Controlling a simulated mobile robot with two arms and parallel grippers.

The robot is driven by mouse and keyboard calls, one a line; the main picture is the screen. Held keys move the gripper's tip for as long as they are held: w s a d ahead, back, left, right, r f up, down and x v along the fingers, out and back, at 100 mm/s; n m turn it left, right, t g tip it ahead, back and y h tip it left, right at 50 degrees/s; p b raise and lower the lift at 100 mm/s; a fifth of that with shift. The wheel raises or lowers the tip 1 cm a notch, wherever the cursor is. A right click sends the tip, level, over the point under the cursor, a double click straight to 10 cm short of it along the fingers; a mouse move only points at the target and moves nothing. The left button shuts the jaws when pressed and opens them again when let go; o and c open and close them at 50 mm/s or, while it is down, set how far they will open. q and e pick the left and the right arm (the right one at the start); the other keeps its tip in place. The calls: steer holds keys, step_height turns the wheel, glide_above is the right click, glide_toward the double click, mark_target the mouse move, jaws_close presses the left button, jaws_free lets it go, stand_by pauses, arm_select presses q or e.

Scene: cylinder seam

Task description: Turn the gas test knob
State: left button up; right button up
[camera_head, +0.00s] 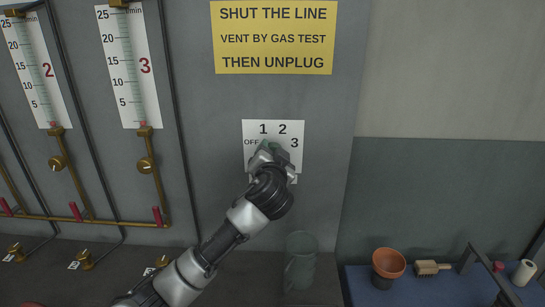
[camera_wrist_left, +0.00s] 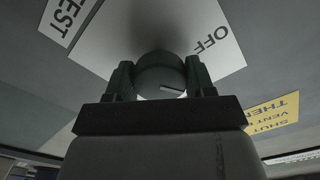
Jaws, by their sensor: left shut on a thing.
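The gas test knob (camera_wrist_left: 160,70) is a dark round knob with a pale mark on its face. It is mounted on a white dial plate (camera_head: 252,128) marked OFF, 1, 2 and 3. My left gripper (camera_head: 268,156) reaches the plate and is shut on the knob, with one finger on each side in the left wrist view. In the head view the gripper hides the knob, so I cannot tell which mark it points to. The TEST label (camera_wrist_left: 66,16) shows at the top left of the wrist view. My right gripper is not in view.
A yellow sign (camera_head: 273,38) hangs above the dial. Flow gauges 2 (camera_head: 35,75) and 3 (camera_head: 125,70), with brass valves and red levers, are on the left. A green jug (camera_head: 300,265) stands below my arm. A terracotta pot (camera_head: 388,265) and brush (camera_head: 430,268) are at right.

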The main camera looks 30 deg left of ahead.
arm_select(q)
steer(key=n+b, duration=0.3)
steer(key=shift+f+n, duration=0.25)
steer(key=shift+n, duration=0.15)
steer(key=n+b, duration=0.2)
steer(key=n, duration=0.1)
steer(key=shift+r, duration=0.15)
steer(key=shift+n+b, duration=0.4)
steer(key=shift+n, duration=0.8)
steer(key=shift+r, duration=0.1)
steer(key=o, duration=0.9)
steer(key=shift+o, duration=0.2)
steer(key=b+v, duration=0.2)
steer(key=v, duration=0.8)
steer(key=shift+s+d+b, duration=0.25)
steer(key=shift+s+b, duration=0.05)
steer(key=shift+s, duration=0.05)
